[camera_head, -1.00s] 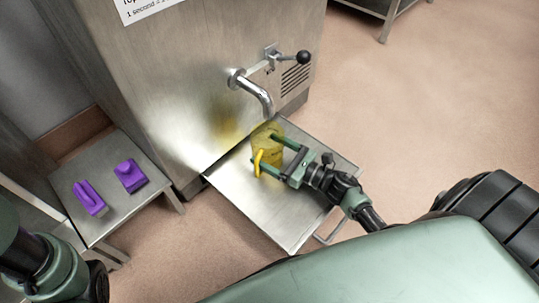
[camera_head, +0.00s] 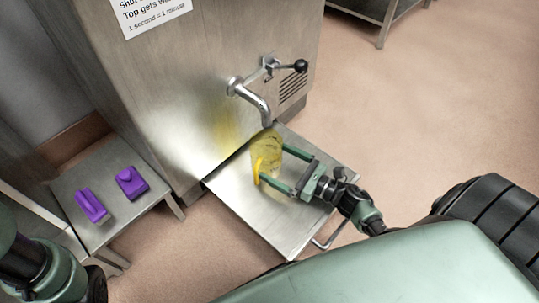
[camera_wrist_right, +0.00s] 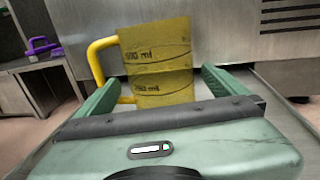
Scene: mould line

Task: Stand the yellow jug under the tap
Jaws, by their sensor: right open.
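The yellow jug (camera_head: 267,150) is see-through and stands upright on the steel shelf (camera_head: 238,186), close below the mouth of the tap (camera_head: 252,98). In the right wrist view the jug (camera_wrist_right: 165,65) shows volume marks, with its handle (camera_wrist_right: 100,62) to the left. My right gripper (camera_head: 277,170) is open, its fingers on either side of the jug's near part. In the wrist view the fingers stand apart from the jug's body; whether one touches the handle I cannot tell. My left arm shows at the lower left, but its gripper is out of view.
The tap has a lever with a black knob (camera_head: 301,66) on the steel machine (camera_head: 190,100). A low steel table (camera_head: 120,215) at left bears two purple moulds (camera_head: 131,183). The shelf's near part is bare.

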